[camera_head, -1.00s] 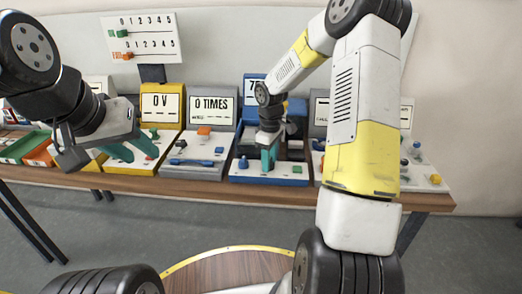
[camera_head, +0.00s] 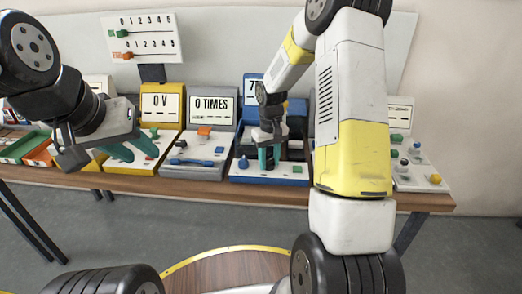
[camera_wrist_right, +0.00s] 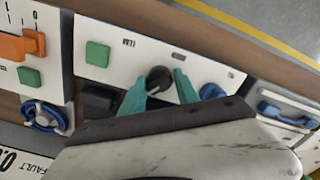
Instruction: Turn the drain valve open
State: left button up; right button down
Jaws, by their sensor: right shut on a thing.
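My right gripper (camera_head: 268,158) points down at the front panel of the blue-framed station (camera_head: 240,179). In the right wrist view its teal fingers (camera_wrist_right: 164,84) stand on either side of a round dark knob (camera_wrist_right: 158,78) and are shut on it. No readable label marks this knob as the drain valve. A green button (camera_wrist_right: 97,54) and a blue knob (camera_wrist_right: 212,91) sit on either side of it on the white panel. My left gripper (camera_head: 138,152) hangs at the left, with its teal fingers apart and empty, in front of the yellow station (camera_head: 161,103).
A grey station reading "0 TIMES" (camera_head: 209,106) stands between the yellow and blue ones. A white panel with knobs (camera_head: 417,172) is at the right. A blue handwheel (camera_wrist_right: 42,115) shows in the wrist view. My right arm hides part of the bench.

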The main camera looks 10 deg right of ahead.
aim_at(269, 160)
jog(key=m, duration=0.4)
jog(key=shift+m, duration=2.3)
jog(key=c, duration=1)
grip_release()
jog(key=shift+o, duration=0.2)
jog(key=shift+r, duration=0.1)
jog(key=shift+r, duration=3.85)
